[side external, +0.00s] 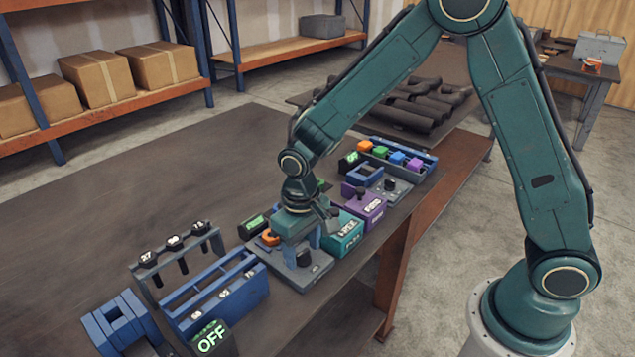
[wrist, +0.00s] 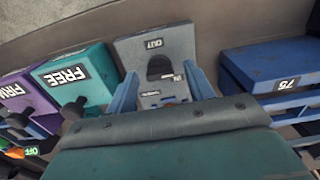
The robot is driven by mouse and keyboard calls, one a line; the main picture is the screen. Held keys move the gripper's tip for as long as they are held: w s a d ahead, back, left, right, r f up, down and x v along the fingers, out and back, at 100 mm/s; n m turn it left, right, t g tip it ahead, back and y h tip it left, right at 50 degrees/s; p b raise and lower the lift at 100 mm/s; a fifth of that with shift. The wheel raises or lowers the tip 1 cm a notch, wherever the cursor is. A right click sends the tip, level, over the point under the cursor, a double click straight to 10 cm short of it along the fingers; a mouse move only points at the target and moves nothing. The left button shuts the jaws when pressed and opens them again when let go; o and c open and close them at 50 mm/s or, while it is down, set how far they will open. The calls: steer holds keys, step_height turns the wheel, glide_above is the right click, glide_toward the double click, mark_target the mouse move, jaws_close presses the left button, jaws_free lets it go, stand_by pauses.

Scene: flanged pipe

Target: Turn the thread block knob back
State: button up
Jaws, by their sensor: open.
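A grey block (side external: 305,270) with a black knob (side external: 303,257) sits near the table's front edge. I take it for the thread block, though its small label is too small to read surely. In the wrist view the grey block (wrist: 180,48) carries a white-lettered OUT label, and its dark knob (wrist: 160,68) shows in the middle. My gripper (side external: 302,246) points down over this block. In the wrist view its two blue fingers (wrist: 163,85) stand apart, left and right of the knob. My gripper body hides the block's near part.
A teal block (wrist: 78,78) labelled FREE and a purple block (side external: 365,207) stand beside the grey one. A blue rack (side external: 215,295) stands on the other side. Dark displays (side external: 210,340) stand along the row. The table's back left (side external: 120,200) is clear.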

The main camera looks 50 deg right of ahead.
steer(key=c, duration=1)
steer(key=shift+n, duration=0.3)
steer(key=n, duration=0.9)
steer(key=shift+r, duration=0.1)
steer(key=o, duration=1)
